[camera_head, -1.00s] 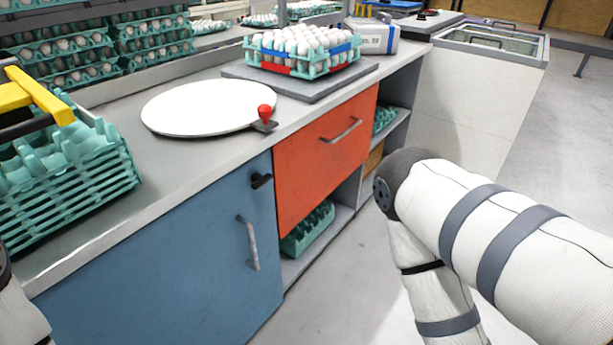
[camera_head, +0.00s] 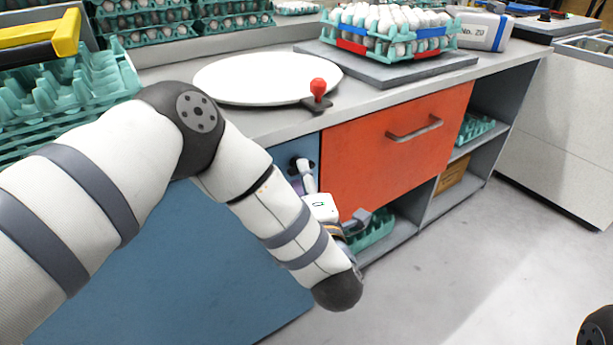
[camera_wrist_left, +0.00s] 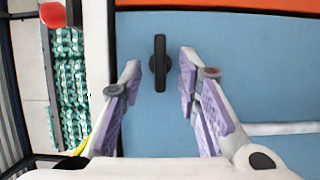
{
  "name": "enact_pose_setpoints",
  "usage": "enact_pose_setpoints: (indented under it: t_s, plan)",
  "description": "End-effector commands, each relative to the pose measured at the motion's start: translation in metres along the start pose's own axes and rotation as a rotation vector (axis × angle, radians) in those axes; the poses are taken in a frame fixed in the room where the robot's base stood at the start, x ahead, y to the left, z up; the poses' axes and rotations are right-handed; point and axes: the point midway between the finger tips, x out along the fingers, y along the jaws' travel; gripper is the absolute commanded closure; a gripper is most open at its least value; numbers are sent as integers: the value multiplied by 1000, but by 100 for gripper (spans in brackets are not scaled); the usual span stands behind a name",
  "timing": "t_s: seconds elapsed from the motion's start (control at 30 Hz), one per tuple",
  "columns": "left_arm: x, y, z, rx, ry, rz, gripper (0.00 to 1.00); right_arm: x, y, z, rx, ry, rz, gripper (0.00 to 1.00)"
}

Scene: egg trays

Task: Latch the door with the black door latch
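The blue door (camera_head: 170,250) of the counter is flush with the front, left of a red drawer. The black door latch (camera_head: 298,164) shows partly past my left gripper near the door's upper right corner. In the left wrist view the latch (camera_wrist_left: 160,62) is a black bar on a round base. Its bar points along the direction towards the red panel's edge (camera_wrist_left: 240,5), short of it. My left gripper (camera_head: 308,178) is at the door's front. Its fingers (camera_wrist_left: 158,72) are open, one either side of the latch, apparently not touching it. My right gripper is out of view.
A grey door handle (camera_wrist_left: 285,128) lies to the gripper's side. A red knob (camera_head: 318,88) stands by a white round plate (camera_head: 265,65) on the counter. A drawer handle (camera_head: 413,130) projects from the red drawer. The floor in front is clear.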

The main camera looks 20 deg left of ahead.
Motion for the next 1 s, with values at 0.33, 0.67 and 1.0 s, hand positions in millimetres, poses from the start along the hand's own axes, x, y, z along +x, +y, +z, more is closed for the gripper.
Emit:
enact_pose_setpoints:
  t_s: [0.33,0.67,1.0]
  plan:
    - [22,0,0,1,-1,-1,70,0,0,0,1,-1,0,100]
    - [22,0,0,1,-1,-1,100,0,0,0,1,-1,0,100]
    - [22,4,0,59,-2,-22,100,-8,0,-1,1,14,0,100]
